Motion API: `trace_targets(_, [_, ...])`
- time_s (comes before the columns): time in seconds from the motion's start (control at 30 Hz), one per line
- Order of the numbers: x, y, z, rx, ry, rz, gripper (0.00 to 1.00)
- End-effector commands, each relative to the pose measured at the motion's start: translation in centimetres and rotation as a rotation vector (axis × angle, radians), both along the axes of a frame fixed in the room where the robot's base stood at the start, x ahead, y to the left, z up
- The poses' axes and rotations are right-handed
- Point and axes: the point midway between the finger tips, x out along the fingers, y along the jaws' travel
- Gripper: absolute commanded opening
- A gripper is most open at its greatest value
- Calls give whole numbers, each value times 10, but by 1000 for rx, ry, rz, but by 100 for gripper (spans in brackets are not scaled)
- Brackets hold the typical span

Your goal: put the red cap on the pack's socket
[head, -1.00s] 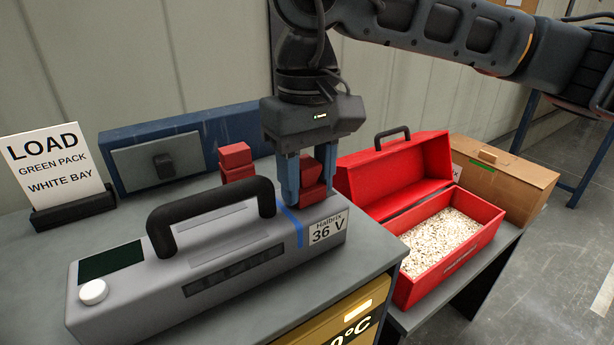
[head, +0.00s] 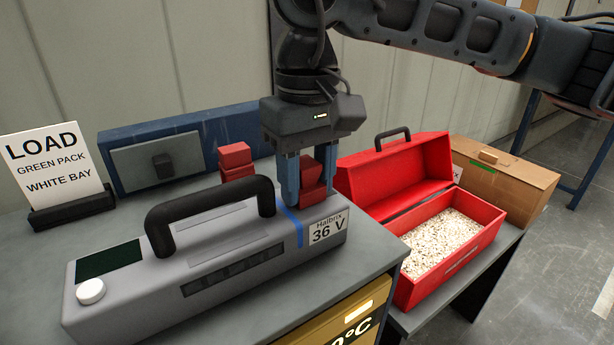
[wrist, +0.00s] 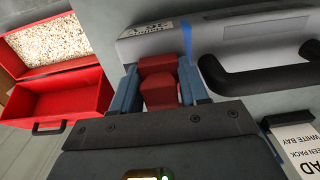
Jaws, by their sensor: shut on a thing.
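The red cap (head: 312,172) is a stepped red block between the blue fingers of my gripper (head: 309,198), which is shut on it. It also shows between the fingers in the wrist view (wrist: 159,88). The grey pack (head: 225,270) lies on the bench, with a black handle, a blue stripe and a "36 V" label. My gripper is at the pack's right end, by the stripe, at its far edge. The socket is not visible; the fingers and cap cover that area. I cannot tell whether the cap touches the pack.
Another stepped red block (head: 236,156) stands behind the pack. A blue unit with a grey panel (head: 160,162) and a sign (head: 52,160) stand at the back left. An open red toolbox (head: 470,251) with pale granules and a cardboard box (head: 510,189) are at the right.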

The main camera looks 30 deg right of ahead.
Motion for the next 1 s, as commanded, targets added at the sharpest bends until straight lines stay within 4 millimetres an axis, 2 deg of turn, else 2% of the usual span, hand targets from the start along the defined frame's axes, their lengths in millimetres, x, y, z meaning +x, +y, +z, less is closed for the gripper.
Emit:
trace_targets(0.83, [0,0,-3,-1,-1,0,15])
trace_targets(0.87, [0,0,-2,0,-1,0,46])
trace_targets(1.0, [0,0,-2,0,-1,0,59])
